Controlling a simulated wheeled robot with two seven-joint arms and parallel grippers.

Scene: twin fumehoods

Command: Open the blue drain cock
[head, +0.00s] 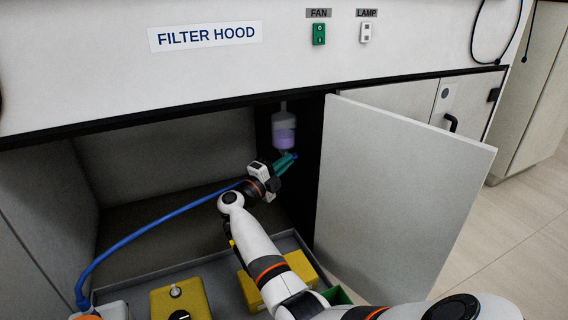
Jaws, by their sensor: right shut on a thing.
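The blue drain cock (295,155) shows as a small blue spot under a clear bottle (284,134) with pale purple liquid, which hangs inside the open cabinet. My right gripper (287,161), with green fingers, reaches up to it and is shut on it. The fingers hide most of the cock, so I cannot tell which way its handle points. A blue hose (150,232) runs from near the gripper down to the lower left. My left gripper is not in view.
The open cabinet door (395,185) stands close to the right of my right arm. Yellow containers (181,299) stand in a grey tray (137,281) below. The FILTER HOOD front panel (205,36) is above, with a green FAN switch (319,34) and a LAMP switch (366,32).

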